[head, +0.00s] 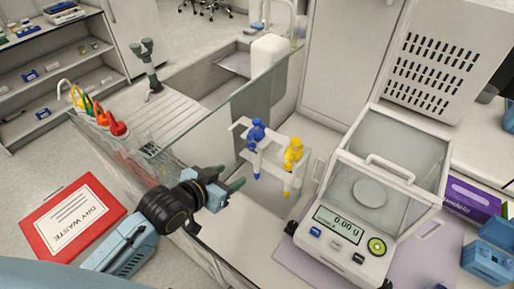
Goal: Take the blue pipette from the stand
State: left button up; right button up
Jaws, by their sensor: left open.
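The blue pipette (256,134) hangs upright on the white pipette stand (238,127), behind the edge of a glass panel. A yellow pipette (292,153) hangs beside it on the right. My left gripper (236,177) comes in from the lower left, open, its fingers pointing right. In the picture its fingertips are just below and left of the blue pipette, apart from it, and nothing is between them. The lower part of the blue pipette is hard to make out. My right gripper is not in view.
A balance (340,231) with a glass enclosure stands right of the stand. A glass panel (215,135) runs along the bench left of the stand. Coloured wash bottles (116,124) and a sink (235,62) lie beyond it. A red dry waste box (72,217) is at lower left.

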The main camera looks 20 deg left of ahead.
aim_at(254, 152)
pick_arm(q)
jog(key=shift+t+h, duration=0.3)
jog(key=shift+t, duration=0.2)
jog(key=x, duration=0.3)
jog(key=r+x, duration=0.1)
jog(key=x, duration=0.2)
jog(key=w+x, duration=0.1)
jog(key=x, duration=0.2)
jog(key=shift+w+a+r, duration=0.1)
jog(key=shift+w+r, duration=0.1)
jog(key=shift+r, duration=0.05)
jog(key=shift+x, duration=2.5)
jog(key=shift+a+f, duration=0.1)
jog(key=shift+a, duration=0.1)
jog(key=shift+c, duration=0.4)
grip_shut()
